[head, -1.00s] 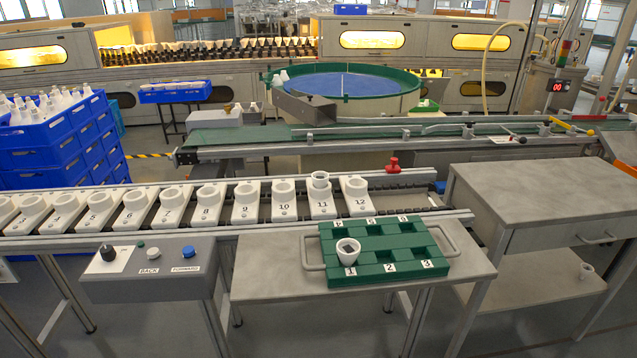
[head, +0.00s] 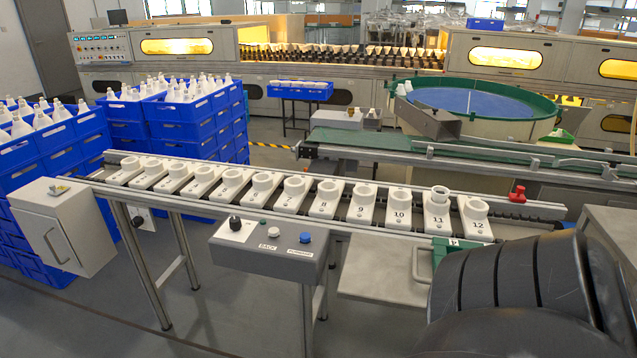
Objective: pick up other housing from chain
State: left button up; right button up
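A white ring-shaped housing (head: 440,191) sits upright in the carrier numbered 11 (head: 437,219) on the chain conveyor. Neither of my grippers is in view.
The chain conveyor's front rail (head: 330,225) runs across the middle. A grey control box (head: 267,254) with a black knob and blue button hangs in front. A red knob (head: 517,194) stands at the right end. Blue crates (head: 183,135) stack at the left.

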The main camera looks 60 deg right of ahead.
aim_at(439, 200)
jog(key=u, duration=0.45)
jog(key=k, duration=1.1)
jog(key=z, duration=1.6)
